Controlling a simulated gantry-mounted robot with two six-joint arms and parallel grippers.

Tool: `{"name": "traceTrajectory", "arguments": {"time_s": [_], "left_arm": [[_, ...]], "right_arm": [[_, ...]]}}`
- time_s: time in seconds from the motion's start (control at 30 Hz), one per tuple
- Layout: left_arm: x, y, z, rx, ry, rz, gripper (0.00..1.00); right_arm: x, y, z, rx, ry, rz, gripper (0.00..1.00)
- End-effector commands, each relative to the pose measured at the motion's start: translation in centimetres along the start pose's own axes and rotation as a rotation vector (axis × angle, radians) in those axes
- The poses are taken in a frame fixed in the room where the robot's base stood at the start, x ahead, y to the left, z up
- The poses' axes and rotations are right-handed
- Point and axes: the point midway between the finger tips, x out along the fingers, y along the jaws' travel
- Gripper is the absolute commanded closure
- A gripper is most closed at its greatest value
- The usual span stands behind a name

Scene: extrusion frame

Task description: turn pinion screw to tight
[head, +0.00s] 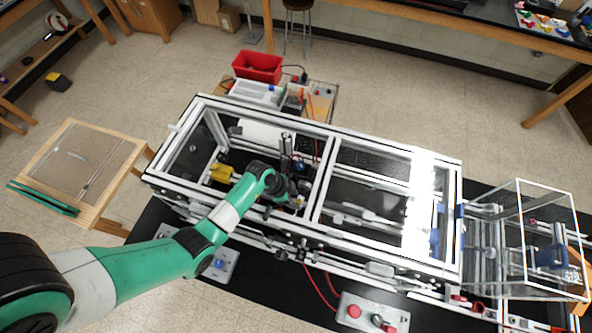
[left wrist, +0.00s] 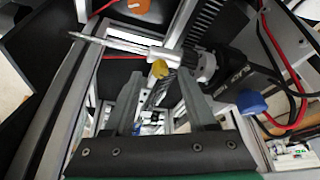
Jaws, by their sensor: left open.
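My left gripper (head: 290,196) reaches down into the left bay of the extrusion frame (head: 330,175). In the left wrist view its two fingers (left wrist: 160,90) are apart, with a gap between them. A small yellow knob (left wrist: 160,69) shows at the fingertips, between them in the picture; I cannot tell whether they touch it. It sits beside a silver shaft (left wrist: 125,45) and a dark toothed rack (left wrist: 204,20). I cannot tell for sure which part is the pinion screw. My right gripper is not in view.
A blue knob (left wrist: 250,102) and red and black cables lie right of the fingers in the left wrist view. Frame bars surround the arm closely. A clear box (head: 540,240) stands at the right; a red bin (head: 257,66) is behind. A control box (head: 372,312) lies in front.

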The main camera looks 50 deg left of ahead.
Motion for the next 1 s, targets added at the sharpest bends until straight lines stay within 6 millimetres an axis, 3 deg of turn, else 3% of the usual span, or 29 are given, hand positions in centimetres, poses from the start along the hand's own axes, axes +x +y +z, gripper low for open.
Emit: {"name": "traceTrajectory", "arguments": {"time_s": [0.17, 0.43, 0.77, 1.0], "left_arm": [[1.23, 0.05, -0.03, 0.002, 0.0, 0.0, 0.44], [1.39, 0.03, -0.01, 0.002, 0.001, -0.001, 0.44], [1.37, 0.04, 0.0, 0.001, 0.001, -0.001, 1.0], [1.36, 0.04, 0.0, 0.002, 0.0, 0.0, 1.0]], "right_arm": [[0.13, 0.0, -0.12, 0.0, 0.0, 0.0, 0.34], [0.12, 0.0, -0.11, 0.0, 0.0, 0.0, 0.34], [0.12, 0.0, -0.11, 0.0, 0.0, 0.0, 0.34], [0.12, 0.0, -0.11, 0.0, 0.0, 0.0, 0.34]]}}
